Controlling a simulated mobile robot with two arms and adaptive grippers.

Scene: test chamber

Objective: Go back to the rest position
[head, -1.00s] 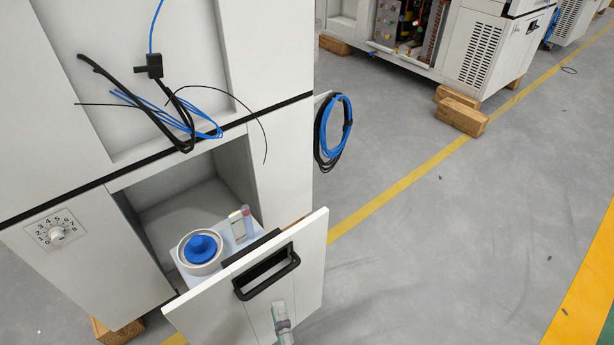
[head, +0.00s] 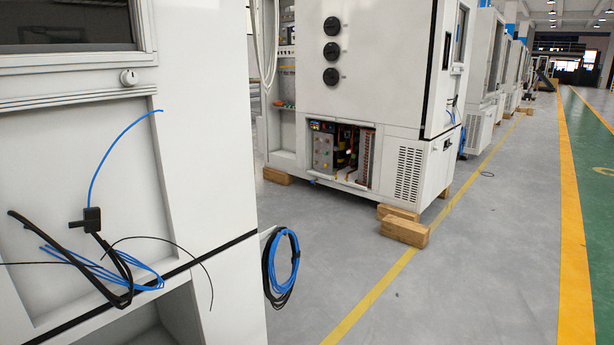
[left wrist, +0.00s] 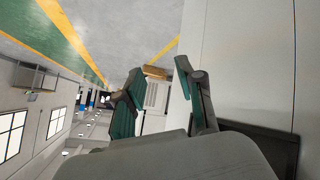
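My left gripper (left wrist: 160,70) shows in the left wrist view with its two dark green fingers spread apart and nothing between them. It is beside a plain pale panel (left wrist: 245,60) on the right of that view; whether it touches the panel cannot be told. Neither gripper is in the head view. My right gripper is in no view. The white test chamber (head: 210,120) stands at the left of the head view, with only the top of its lower opening (head: 140,325) showing.
Black and blue cables (head: 100,265) hang on the chamber's front, and a coiled blue and black cable (head: 282,265) hangs on its side. Another white machine (head: 360,85) stands behind on wooden blocks (head: 403,231). The grey floor (head: 480,260) on the right is clear.

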